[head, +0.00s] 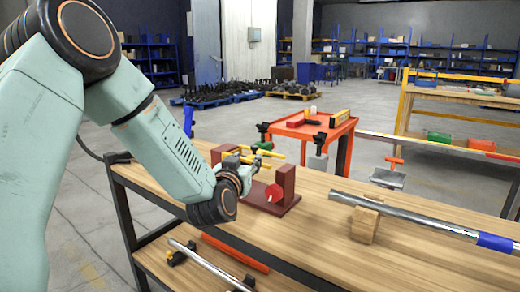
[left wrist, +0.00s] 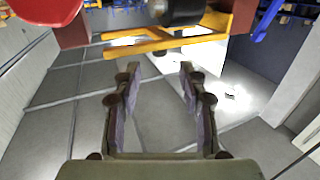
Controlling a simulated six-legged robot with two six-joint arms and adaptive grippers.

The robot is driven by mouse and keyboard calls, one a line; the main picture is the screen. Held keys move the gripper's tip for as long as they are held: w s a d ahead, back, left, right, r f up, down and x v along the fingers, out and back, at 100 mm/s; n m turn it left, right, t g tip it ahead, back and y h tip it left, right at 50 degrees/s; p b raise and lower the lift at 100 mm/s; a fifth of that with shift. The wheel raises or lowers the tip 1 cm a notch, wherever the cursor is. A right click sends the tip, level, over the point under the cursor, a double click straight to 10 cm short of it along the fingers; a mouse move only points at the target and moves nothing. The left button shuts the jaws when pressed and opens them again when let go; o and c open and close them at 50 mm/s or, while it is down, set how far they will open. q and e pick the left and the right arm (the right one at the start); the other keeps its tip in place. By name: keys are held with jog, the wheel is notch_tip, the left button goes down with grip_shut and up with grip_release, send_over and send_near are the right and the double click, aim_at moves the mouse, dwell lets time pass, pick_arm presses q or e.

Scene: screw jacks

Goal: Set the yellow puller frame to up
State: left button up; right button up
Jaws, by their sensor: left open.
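The yellow puller frame (head: 269,154) is on a dark red stand (head: 285,183) on the wooden bench. My left gripper (head: 244,160) is close beside it, partly hiding it in the head view. In the left wrist view the yellow frame (left wrist: 165,43) runs across above the open fingers (left wrist: 158,72) of my left gripper. Nothing is between the fingers, and a gap shows between their tips and the frame. A red disc (head: 274,193) is on the stand's near side; it also shows at the wrist view's top left (left wrist: 38,8). My right gripper is not in view.
A steel bar with a blue sleeve (head: 495,242) rests on a wooden block (head: 364,222) at right. An orange cart (head: 310,127) stands behind the bench. A lower shelf (head: 160,268) holds a rod and clamps. The bench front between stand and block is clear.

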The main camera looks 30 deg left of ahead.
aim_at(253, 149)
pick_arm(q)
jog(key=shift+x, duration=0.8)
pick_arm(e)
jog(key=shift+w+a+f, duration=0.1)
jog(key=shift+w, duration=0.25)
pick_arm(q)
jog(key=b+x, duration=0.2)
jog(key=x, duration=0.4)
jog(key=shift+r, duration=0.15)
jog(key=shift+x, duration=0.8)
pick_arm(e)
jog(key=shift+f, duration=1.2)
pick_arm(q)
jog(key=shift+d+r, duration=0.1)
jog(key=shift+c, duration=1.3)
grip_shut()
